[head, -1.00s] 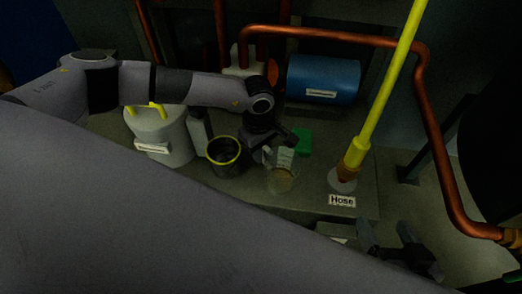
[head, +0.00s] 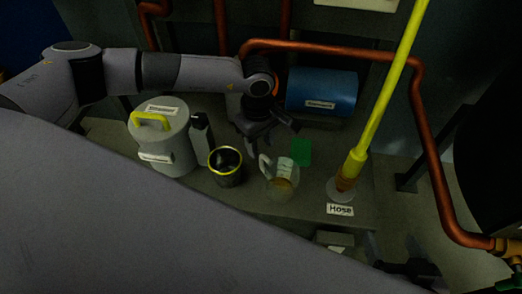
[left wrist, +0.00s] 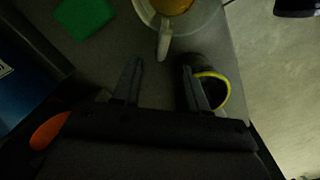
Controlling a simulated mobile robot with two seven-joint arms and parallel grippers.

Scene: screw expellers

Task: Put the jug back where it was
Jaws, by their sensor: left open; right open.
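The clear jug (head: 284,187) stands upright on the grey bench, with its handle toward the upper left and amber contents low inside. In the left wrist view the jug (left wrist: 205,17) is at the top, its pale handle pointing toward my gripper. My left gripper (head: 266,143) is open and empty, behind the handle and apart from it. In the left wrist view its fingers (left wrist: 162,75) are spread with the handle end beyond them. My right gripper (head: 394,246) is open, dark and partly hidden at the lower right, away from the jug.
A black cup with a yellow rim (head: 226,174) stands left of the jug, close to one left finger in the wrist view. A green block (head: 301,152) lies behind the jug. A yellow hose (head: 375,125) rises at right. A grey canister (head: 165,140) stands left.

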